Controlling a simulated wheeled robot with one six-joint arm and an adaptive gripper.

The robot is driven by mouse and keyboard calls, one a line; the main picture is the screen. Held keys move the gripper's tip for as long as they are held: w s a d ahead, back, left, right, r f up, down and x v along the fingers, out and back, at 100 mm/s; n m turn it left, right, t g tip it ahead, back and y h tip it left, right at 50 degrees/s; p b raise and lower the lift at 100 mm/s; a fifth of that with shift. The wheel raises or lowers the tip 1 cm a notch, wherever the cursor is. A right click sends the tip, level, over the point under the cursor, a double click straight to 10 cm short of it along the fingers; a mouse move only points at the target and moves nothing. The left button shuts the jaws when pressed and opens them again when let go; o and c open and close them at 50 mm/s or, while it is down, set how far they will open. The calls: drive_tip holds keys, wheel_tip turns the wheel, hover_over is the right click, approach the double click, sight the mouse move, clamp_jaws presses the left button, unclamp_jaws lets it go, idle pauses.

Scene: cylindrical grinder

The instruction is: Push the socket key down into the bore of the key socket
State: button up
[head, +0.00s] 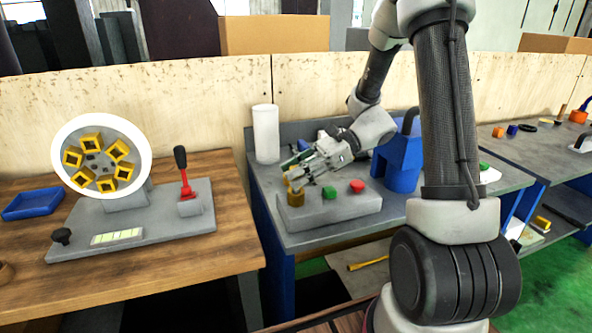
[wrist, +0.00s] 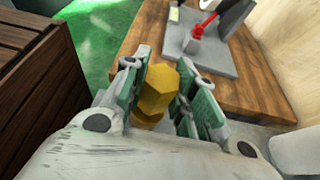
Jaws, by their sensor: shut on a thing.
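My gripper (head: 296,176) reaches in from the right over the left end of a grey block (head: 345,212) on the grey bench. It is shut on the socket key, a yellow faceted piece (wrist: 160,80) between the two green-padded fingers in the wrist view. In the head view a brass-coloured piece (head: 295,197) shows just below the fingertips at the block's left end. It looks like the key socket, or the key's lower part; I cannot tell which. The bore is hidden, and how deep the key sits in it cannot be seen.
A green button (head: 329,192) and a red one (head: 357,186) sit on the block right of the gripper. A white cylinder (head: 266,134) and a blue housing (head: 399,160) stand behind. The wooden table (head: 190,245) on the left carries a round chuck (head: 101,156) and a red lever (head: 186,185).

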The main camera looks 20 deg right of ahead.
drive_tip(key=shift+f, duration=0.2)
drive_tip(key=o, duration=1.1)
drive_tip(key=shift+o, duration=0.2)
drive_tip(key=shift+r, duration=0.1)
wheel_tip(320, 180, up, 10)
drive_tip(key=shift+f, duration=0.1)
